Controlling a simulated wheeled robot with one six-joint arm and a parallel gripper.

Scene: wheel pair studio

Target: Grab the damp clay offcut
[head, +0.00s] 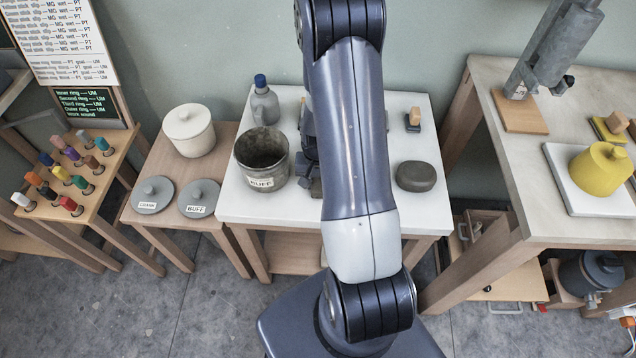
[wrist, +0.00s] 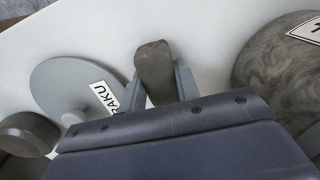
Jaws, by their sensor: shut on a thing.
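My gripper (wrist: 157,86) is shut on a dark grey-brown, blunt-ended piece, the damp clay offcut (wrist: 153,66), in the wrist view. The offcut sits between both fingers, and its far end sticks out past them. I cannot tell whether it touches the white table top. In the head view my arm covers the offcut and most of my gripper; dark gripper parts (head: 309,172) show just right of the bucket.
The BUFF bucket (head: 262,158) stands close beside my gripper; it also shows in the wrist view (wrist: 276,68). A grey RAKU lid (wrist: 72,82) lies on the other side. A dark rounded lump (head: 416,176), a bottle (head: 264,105) and a small wood-topped block (head: 413,118) share the white table (head: 240,205).

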